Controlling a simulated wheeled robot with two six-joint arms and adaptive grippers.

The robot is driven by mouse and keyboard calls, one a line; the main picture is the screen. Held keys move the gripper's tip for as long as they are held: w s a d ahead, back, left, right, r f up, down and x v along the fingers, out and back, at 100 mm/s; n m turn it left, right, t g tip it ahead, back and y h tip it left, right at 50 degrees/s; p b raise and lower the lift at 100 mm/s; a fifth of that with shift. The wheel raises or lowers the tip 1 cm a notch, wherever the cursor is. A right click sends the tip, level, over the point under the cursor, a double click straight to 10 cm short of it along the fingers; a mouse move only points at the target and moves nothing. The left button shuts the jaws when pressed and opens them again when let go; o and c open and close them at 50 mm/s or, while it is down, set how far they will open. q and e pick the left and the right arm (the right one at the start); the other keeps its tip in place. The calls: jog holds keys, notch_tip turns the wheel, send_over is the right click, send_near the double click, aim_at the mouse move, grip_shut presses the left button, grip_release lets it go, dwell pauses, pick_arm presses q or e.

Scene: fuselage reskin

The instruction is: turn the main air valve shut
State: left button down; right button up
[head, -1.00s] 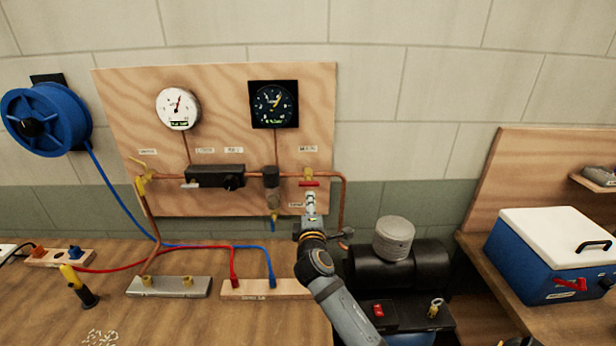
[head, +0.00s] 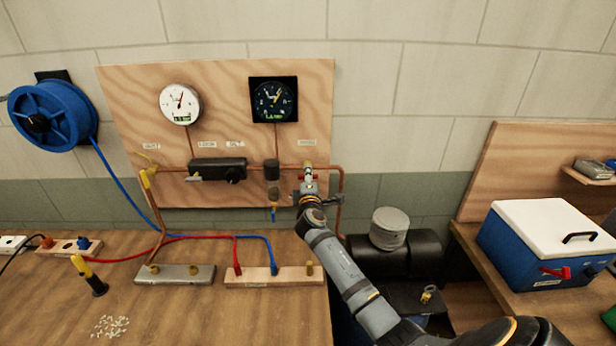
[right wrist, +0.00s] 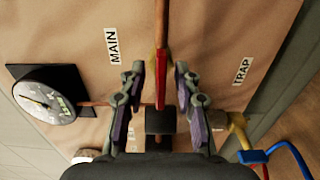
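The main air valve (head: 308,166) is a brass valve with a red handle on the copper pipe along the wooden board. In the head view my right gripper (head: 309,183) is right in front of it and hides most of the handle. In the right wrist view the red handle (right wrist: 160,82) runs lengthwise between the spread fingers of my right gripper (right wrist: 158,76), with gaps on both sides. The "MAIN" label (right wrist: 113,45) is beside it. My left gripper is not in view.
A black regulator (head: 217,170) and a bowl-shaped filter (head: 272,171) sit on the same pipe to the left. Two gauges hang above. A compressor (head: 390,240) stands below right of the board. A blue cooler (head: 535,245) is on the right bench.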

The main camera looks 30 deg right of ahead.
jog(key=shift+d+f, duration=0.1)
grip_shut()
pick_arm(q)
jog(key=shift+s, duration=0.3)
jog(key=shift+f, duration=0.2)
pick_arm(e)
jog(key=shift+f, duration=0.1)
jog(key=shift+f+m+b, duration=0.1)
jog(key=shift+m+b, duration=0.4)
jog(key=shift+b, duration=0.15)
jog(key=m+b, duration=0.8)
jog(key=b, duration=0.1)
jog(key=m+b, duration=0.5)
jog(key=shift+f, duration=0.25)
pick_arm(q)
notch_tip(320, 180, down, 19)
jog(key=b, duration=0.4)
pick_arm(e)
jog(key=shift+r+m, duration=0.2)
jog(key=shift+m, duration=1.8)
